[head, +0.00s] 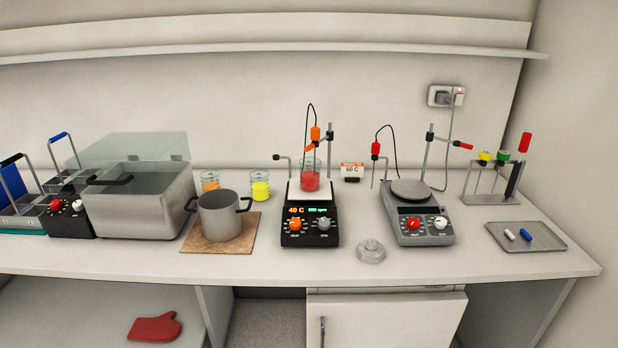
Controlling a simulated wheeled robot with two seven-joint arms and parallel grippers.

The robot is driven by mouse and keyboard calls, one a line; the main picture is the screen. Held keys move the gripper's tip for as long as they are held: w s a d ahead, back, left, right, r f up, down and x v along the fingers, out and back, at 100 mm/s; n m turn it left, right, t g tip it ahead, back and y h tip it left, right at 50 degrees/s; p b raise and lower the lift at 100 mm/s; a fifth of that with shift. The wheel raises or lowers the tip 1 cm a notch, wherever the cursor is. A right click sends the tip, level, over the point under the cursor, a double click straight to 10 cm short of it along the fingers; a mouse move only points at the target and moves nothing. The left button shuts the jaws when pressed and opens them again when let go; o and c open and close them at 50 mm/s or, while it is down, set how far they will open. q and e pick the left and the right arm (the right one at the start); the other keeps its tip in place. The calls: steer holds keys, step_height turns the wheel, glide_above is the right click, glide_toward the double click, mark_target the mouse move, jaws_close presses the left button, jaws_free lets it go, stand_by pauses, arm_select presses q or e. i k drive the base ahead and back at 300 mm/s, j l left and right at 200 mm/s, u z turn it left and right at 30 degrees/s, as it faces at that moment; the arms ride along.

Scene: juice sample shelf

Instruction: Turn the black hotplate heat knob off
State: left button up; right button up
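The black hotplate (310,239) stands near the middle of the counter. Its display reads 40 C in orange, with a green readout beside it. Its heat knob (295,224) is orange, at the left of the front panel; a grey knob (324,223) is at the right. The heat knob's exact pointer angle is too small to tell. A glass beaker of red liquid (310,181) stands on the white top plate, with an orange probe on a stand above it. Neither of my grippers shows in the head view.
A grey hotplate (425,237) with a red knob stands to the right. A round grey weight-like object (371,251) sits between the hotplates. A pot (221,222) on a board (190,245) stands left. The counter front before the black hotplate is clear.

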mark_target(295, 223)
steer(key=i+u, duration=0.5)
steer(key=u, duration=0.2)
steer(key=i+u, duration=0.35)
steer(key=k+l, duration=0.05)
steer(key=k, duration=0.05)
